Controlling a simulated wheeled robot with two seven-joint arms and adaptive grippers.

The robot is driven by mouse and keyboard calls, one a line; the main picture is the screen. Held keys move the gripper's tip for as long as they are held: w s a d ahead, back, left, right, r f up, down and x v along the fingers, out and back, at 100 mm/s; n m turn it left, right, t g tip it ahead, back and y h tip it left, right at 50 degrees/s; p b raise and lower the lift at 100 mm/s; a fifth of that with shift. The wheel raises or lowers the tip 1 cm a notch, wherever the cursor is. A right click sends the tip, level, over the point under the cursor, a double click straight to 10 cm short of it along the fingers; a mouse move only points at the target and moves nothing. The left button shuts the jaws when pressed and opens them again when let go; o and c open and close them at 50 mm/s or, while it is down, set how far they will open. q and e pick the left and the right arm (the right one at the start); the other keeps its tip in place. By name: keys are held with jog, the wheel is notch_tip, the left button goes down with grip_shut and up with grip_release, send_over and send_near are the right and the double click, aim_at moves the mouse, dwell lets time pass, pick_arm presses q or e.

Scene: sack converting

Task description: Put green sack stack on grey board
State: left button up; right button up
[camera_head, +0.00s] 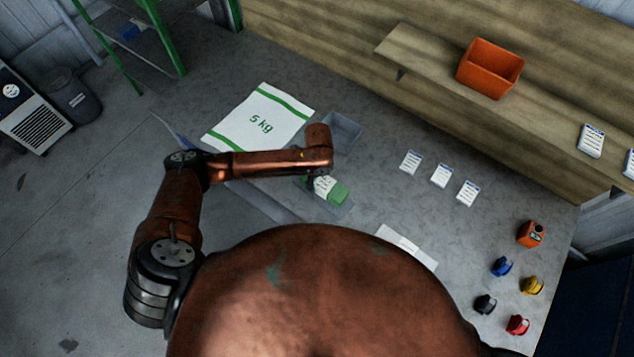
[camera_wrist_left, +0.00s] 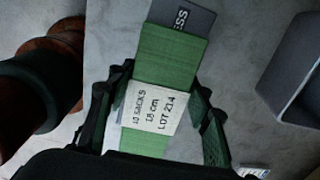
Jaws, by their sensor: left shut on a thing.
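The green sack stack (camera_head: 339,194) has a white paper band and sits under the end of my left arm in the head view. In the left wrist view the stack (camera_wrist_left: 170,55) lies lengthwise between the fingers, its band reading "10 SACKS 18 cm LOT 214". My left gripper (camera_wrist_left: 155,115) is shut on the stack around the band. A grey board (camera_wrist_left: 184,17) with partly hidden lettering shows past the stack's far end; the stack covers the rest. In the head view a darker grey patch shows around the stack. I cannot tell whether stack and board touch. My right gripper is not in view.
A grey bin (camera_head: 342,131) stands just behind the stack. A large white "5 kg" sack (camera_head: 260,119) lies to the left. Several white cards (camera_head: 441,175) lie to the right. An orange bin (camera_head: 490,68) sits on the shelf. Coloured clips (camera_head: 502,266) lie at far right.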

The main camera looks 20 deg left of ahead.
aim_at(317, 183)
pick_arm(q)
jog(key=shift+w+a+f, duration=0.15)
jog(key=shift+w+f, duration=0.1)
jog(key=shift+f, duration=1.5)
jog(key=o, duration=1.4)
jog(key=shift+f, duration=0.1)
notch_tip(317, 183, up, 12)
jog(key=shift+r, duration=0.15)
